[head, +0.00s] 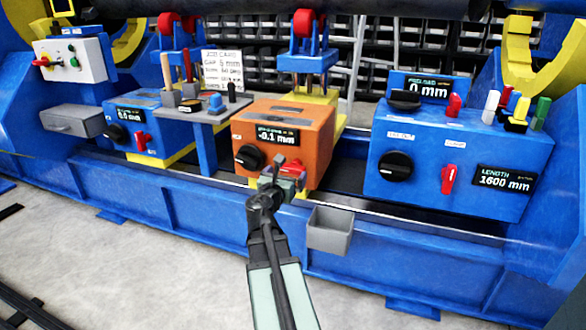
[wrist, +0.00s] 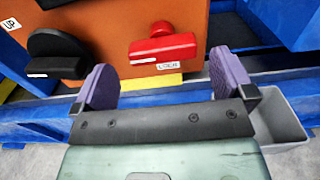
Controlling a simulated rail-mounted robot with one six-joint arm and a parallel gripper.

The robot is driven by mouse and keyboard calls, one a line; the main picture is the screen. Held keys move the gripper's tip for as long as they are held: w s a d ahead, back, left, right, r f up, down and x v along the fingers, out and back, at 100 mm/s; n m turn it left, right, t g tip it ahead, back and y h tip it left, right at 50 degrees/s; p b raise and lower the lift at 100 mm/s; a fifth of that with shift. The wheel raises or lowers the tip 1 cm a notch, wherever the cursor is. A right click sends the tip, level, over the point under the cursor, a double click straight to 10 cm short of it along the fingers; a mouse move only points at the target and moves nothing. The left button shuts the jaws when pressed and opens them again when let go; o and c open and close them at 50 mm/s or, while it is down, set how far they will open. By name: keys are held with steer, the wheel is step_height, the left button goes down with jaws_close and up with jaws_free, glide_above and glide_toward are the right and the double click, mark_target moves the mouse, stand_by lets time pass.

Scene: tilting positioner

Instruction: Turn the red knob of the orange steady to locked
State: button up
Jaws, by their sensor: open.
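The orange steady (head: 306,130) stands on the blue bed in the middle of the head view, its display reading about -0.1 mm. Its red knob (wrist: 163,46) is in the wrist view, with its grip lying nearly level and a white mark at its left end. A small label, seemingly LOCK, is below it. In the head view the knob is mostly hidden behind my gripper (head: 284,178). In the wrist view my gripper (wrist: 165,80) is open and empty, its purple fingers below and to either side of the knob, apart from it.
A black knob (wrist: 56,54) is left of the red knob, close to my left finger. A grey bin (head: 330,230) hangs on the bed at lower right of the gripper. A blue unit (head: 450,150) with another red knob (head: 449,180) stands to the right.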

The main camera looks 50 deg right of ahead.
mark_target(291, 169)
steer(key=x, duration=0.5)
steer(key=shift+d, duration=0.25)
steer(key=shift+c, duration=0.5)
steer(key=c, duration=0.6)
steer(key=shift+c, duration=0.2)
